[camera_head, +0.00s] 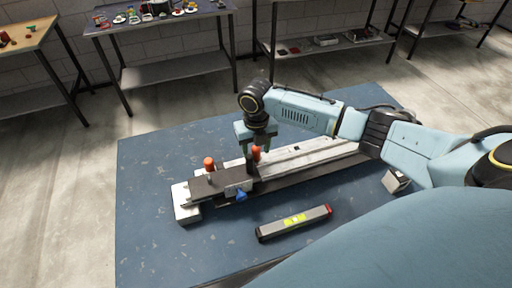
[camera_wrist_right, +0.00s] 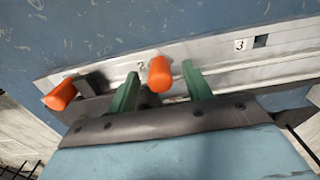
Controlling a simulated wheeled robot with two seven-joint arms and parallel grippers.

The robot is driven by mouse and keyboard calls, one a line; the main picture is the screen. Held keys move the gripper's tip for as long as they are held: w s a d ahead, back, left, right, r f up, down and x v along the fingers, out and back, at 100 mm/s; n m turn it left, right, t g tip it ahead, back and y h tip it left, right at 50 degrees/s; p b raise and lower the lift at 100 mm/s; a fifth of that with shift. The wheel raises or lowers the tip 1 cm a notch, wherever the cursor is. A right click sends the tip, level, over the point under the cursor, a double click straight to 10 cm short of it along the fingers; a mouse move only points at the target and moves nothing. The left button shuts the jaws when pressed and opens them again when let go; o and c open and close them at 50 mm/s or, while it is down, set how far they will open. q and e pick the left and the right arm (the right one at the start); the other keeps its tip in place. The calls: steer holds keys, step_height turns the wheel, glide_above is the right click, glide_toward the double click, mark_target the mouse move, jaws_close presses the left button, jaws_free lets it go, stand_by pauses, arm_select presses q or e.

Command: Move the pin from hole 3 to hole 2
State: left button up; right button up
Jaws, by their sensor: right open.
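A long grey metal rail fixture (camera_head: 310,153) lies on a blue mat. An orange-topped pin (camera_head: 257,153) stands at its middle; in the right wrist view this pin (camera_wrist_right: 160,75) is beside a partly hidden number mark that looks like 2. The mark 3 (camera_wrist_right: 239,45) has a dark square opening (camera_wrist_right: 260,41) next to it and no pin there. A second orange-topped pin (camera_head: 209,163) stands nearer the left end. My right gripper (camera_head: 255,147) is open, its green fingers on either side of the middle pin; contact cannot be told. My left gripper is not in view.
A spirit level (camera_head: 293,223) lies in front of the fixture. A blue knob (camera_head: 241,196) sticks out of the fixture's front side. The blue mat (camera_head: 145,235) is clear at left. Workbenches (camera_head: 160,25) stand behind, away from the mat.

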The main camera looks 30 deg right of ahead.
step_height(320, 180, up, 13)
steer(key=shift+r+p, duration=0.2)
steer(key=shift+p, duration=0.2)
stand_by(0.6)
